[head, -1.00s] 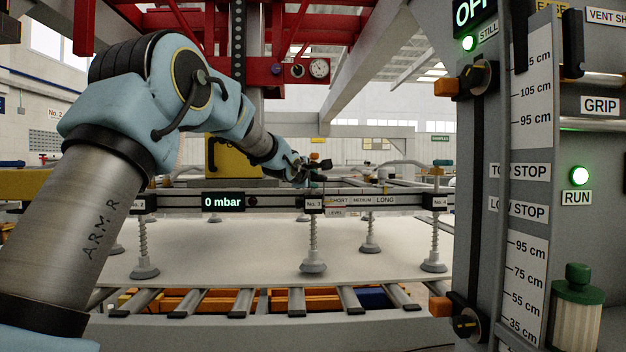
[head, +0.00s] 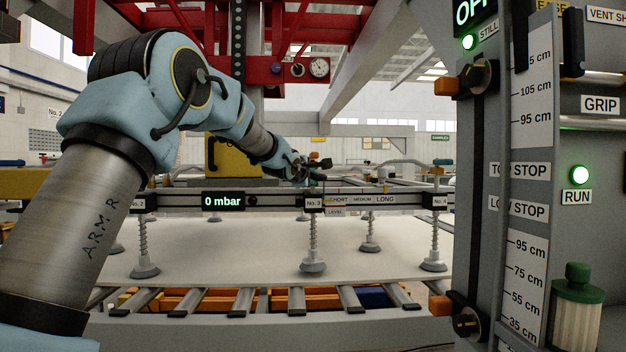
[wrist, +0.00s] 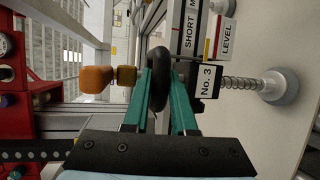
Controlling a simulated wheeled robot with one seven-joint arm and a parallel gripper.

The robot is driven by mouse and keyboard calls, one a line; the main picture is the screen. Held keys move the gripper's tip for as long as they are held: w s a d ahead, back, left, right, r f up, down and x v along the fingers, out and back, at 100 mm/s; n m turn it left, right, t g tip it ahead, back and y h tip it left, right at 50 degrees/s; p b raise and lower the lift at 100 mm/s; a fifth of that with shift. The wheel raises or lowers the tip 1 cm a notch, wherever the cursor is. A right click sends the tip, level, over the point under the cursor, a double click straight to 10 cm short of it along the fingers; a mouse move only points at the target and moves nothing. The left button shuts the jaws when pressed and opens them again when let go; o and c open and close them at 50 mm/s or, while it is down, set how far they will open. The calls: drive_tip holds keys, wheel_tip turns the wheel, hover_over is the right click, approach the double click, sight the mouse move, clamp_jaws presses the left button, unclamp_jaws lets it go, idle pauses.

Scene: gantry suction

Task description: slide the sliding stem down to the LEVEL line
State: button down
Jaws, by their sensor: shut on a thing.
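In the wrist view my gripper (wrist: 163,78) has its two teal fingers closed around a rounded black grip (wrist: 158,60). I take this grip to be part of the sliding stem at cup No. 3. An orange knob with a brass collar (wrist: 94,78) sticks out to the left of the fingers. The No. 3 block (wrist: 208,82), its spring and the grey suction cup (wrist: 281,87) lie to the right. The LEVEL label (wrist: 227,38) is beside the block. In the head view my gripper (head: 318,172) is above the No. 3 plate (head: 313,203); the held part is too small to read there.
The suction cup (head: 313,267) rests at a pale sheet (head: 220,262) on rollers. Other spring cups stand either side. The bar's gauge (head: 223,201) reads 0 mbar. A grey control column (head: 500,250) fills the right; a red gantry (head: 290,20) is overhead.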

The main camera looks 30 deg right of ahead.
drive_tip(key=shift+f, duration=0.1)
idle(0.7)
wheel_tip(320, 180, down, 2)
drive_tip(key=shift+b, duration=0.6)
drive_tip(key=c, duration=1)
unclamp_jaws()
drive_tip(key=shift+a, duration=0.1)
drive_tip(key=b+v, duration=0.1)
drive_tip(key=v, duration=0.9)
drive_tip(key=shift+s+a, duration=0.25)
drive_tip(key=shift+s, duration=0.05)
